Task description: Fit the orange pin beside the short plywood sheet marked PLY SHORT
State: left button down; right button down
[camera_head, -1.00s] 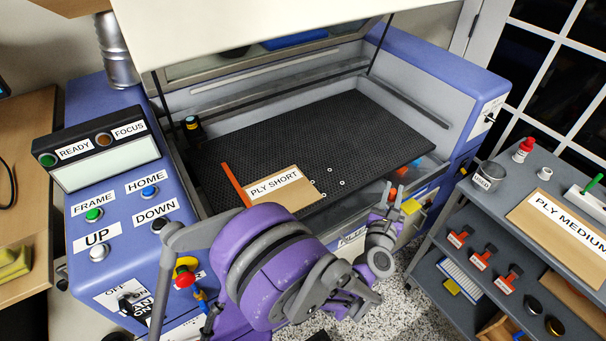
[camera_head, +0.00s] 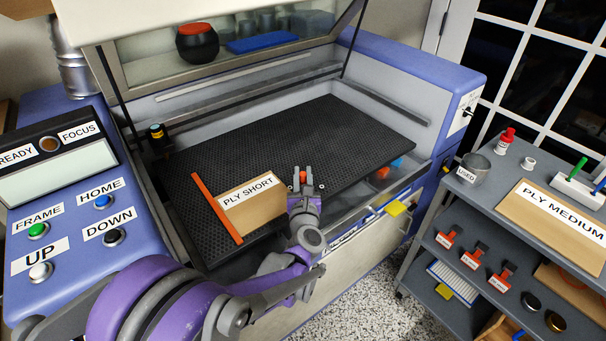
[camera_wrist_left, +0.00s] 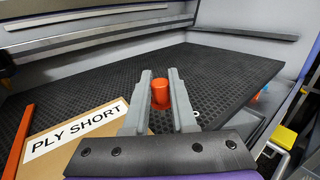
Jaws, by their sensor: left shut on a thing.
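The PLY SHORT sheet (camera_head: 262,213) lies flat on the black honeycomb bed (camera_head: 340,130) inside the open machine; it also shows in the left wrist view (camera_wrist_left: 50,151). My left gripper (camera_head: 303,182) is over the bed at the sheet's right edge, shut on the orange pin (camera_head: 303,175). In the left wrist view the upright pin (camera_wrist_left: 160,92) stands between the two fingertips (camera_wrist_left: 160,88); whether its foot touches the bed is hidden. My right gripper is not in view.
An orange bar (camera_head: 216,208) lies along the sheet's left edge. A small pale ring (camera_wrist_left: 196,114) lies beside the gripper. Orange and blue pieces (camera_head: 383,172) sit at the bed's right front. The raised lid (camera_head: 230,75) hangs above. The back of the bed is clear.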

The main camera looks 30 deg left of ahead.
pick_arm(q)
jog(key=shift+f+b, duration=1.4)
jog(key=shift+f, duration=0.95)
jog(key=shift+f+b, duration=0.6)
jog(key=shift+f, duration=0.55)
jog(key=shift+r, duration=0.1)
jog(key=c, duration=0.7)
grip_release()
jog(key=shift+o, duration=0.2)
jog(key=p+v, duration=0.1)
jog(key=v, duration=0.9)
jog(key=shift+s+d, duration=0.2)
jog(key=shift+s, duration=0.15)
